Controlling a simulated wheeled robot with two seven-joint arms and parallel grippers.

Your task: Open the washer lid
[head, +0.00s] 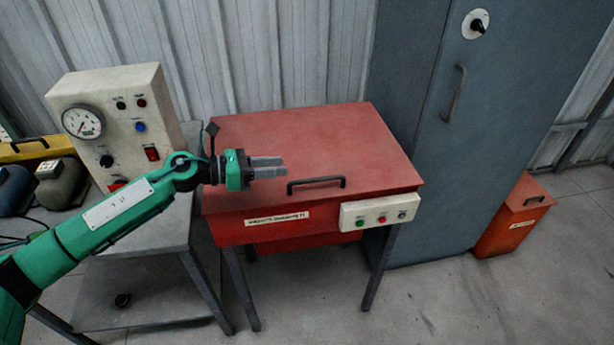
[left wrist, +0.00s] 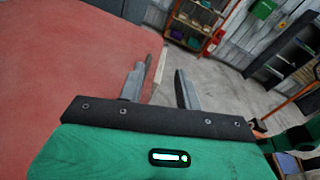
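The washer is a red box on dark legs, and its flat red lid (head: 330,135) lies closed on top. A black bar handle (head: 316,183) sits near the lid's front edge. The lid also fills the left of the left wrist view (left wrist: 60,60). My left gripper (head: 284,167) is above the lid, just left of the handle and apart from it. Its fingers are spread with a gap between them in the left wrist view (left wrist: 160,72), and I see nothing held. My right gripper is not in view.
A button panel (head: 380,211) is on the washer's front right. A grey bench (head: 150,235) with a gauge box (head: 118,115) stands left. A tall grey cabinet (head: 405,150) stands close on the right, with a small red bin (head: 512,215) beyond. The floor in front is clear.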

